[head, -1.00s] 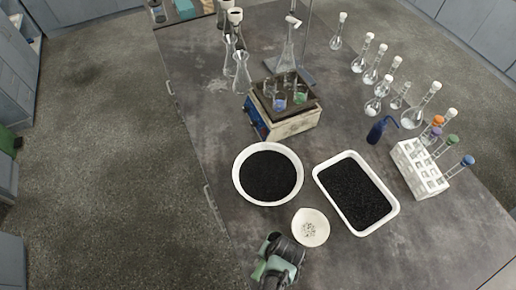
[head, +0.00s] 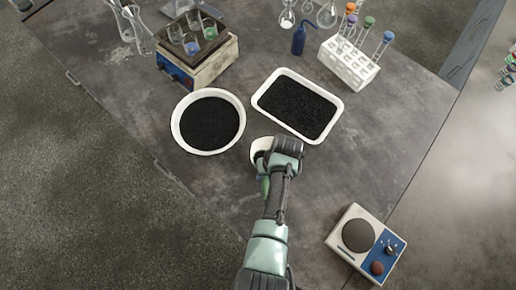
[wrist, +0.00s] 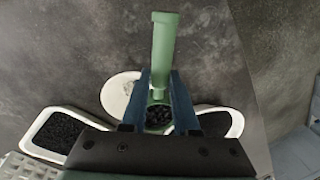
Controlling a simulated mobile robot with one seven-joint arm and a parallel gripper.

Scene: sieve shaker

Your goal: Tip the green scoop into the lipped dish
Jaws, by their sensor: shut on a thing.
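My gripper (wrist: 165,105) is shut on the handle of the green scoop (wrist: 163,50), between its two blue fingers. The scoop's lower end shows dark granules (wrist: 159,118) between the fingers; its rim is partly hidden. The small off-white lipped dish (wrist: 120,90) lies on the bench beside and below the scoop in the wrist view. In the head view the dish (head: 259,149) is partly covered by my gripper (head: 284,147), and only a little green of the scoop shows beside my arm.
A round white bowl (head: 176,128) and a rectangular white tray (head: 338,112), both with black granules, stand just beyond the dish. A dial device (head: 345,240) sits front right.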

